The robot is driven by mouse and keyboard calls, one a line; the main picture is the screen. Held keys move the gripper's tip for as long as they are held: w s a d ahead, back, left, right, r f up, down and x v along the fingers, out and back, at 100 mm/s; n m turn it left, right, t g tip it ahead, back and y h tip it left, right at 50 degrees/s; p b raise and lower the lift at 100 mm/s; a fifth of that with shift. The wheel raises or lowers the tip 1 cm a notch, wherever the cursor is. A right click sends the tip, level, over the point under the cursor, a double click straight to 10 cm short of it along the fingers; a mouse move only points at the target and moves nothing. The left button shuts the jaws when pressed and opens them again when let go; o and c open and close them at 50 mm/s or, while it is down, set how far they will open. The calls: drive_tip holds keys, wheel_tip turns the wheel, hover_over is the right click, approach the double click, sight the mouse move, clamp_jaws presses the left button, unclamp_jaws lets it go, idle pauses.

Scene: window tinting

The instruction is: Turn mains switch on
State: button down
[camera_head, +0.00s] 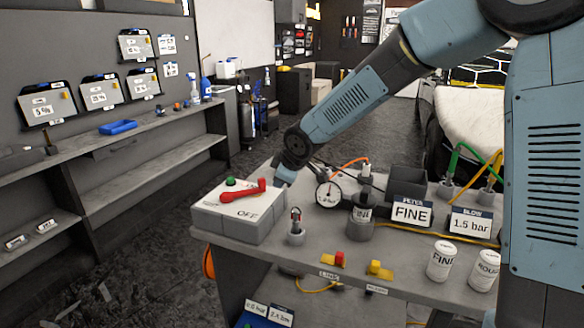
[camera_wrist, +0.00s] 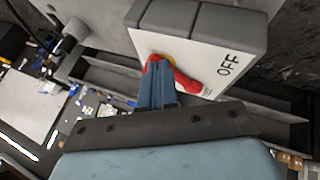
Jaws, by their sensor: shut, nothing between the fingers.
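The mains switch is a pale grey box (camera_head: 232,222) on the near left corner of the bench, with a white face marked OFF. A red lever (camera_head: 243,191) lies across its face, and a green button or lamp (camera_head: 231,182) shows beyond it. In the wrist view the red lever (camera_wrist: 186,82) slants beside the OFF lettering (camera_wrist: 228,65). My gripper (camera_wrist: 157,64) is shut and empty, its blue fingers right at the lever; I cannot tell whether they touch it. In the head view, my wrist is behind the box's right side and the fingertips are hidden.
On the bench (camera_head: 320,246), right of the box, stand a small fitting (camera_head: 296,228), a round gauge (camera_head: 328,193), a dark bin (camera_head: 407,182), signs and white canisters (camera_head: 441,261). Red and yellow connectors (camera_head: 378,269) sit along the front. Left are wall shelves.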

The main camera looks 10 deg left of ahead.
drive_tip(key=s+d+r, duration=0.1)
drive_tip(key=d+r, duration=0.2)
drive_tip(key=r, duration=0.2)
drive_tip(key=shift+s+d, duration=0.2)
drive_tip(key=shift+d, duration=0.1)
drive_tip(key=shift+r, duration=0.1)
idle(0.5)
drive_tip(key=s+d+r+m+h, duration=0.3)
drive_tip(key=s+d+m, duration=0.15)
drive_tip(key=d, duration=0.55)
drive_tip(key=s+d+r+m+h, duration=0.2)
drive_tip(key=s+d+r+m, duration=0.3)
drive_tip(key=d, duration=0.6)
drive_tip(key=s+d+m, duration=0.4)
drive_tip(key=s+d, duration=0.2)
drive_tip(key=s, duration=0.3)
drive_tip(key=s+d+m, duration=0.3)
drive_tip(key=s+d, duration=0.3)
drive_tip(key=s, duration=0.3)
drive_tip(key=shift+s+m, duration=0.2)
drive_tip(key=shift+m, duration=0.15)
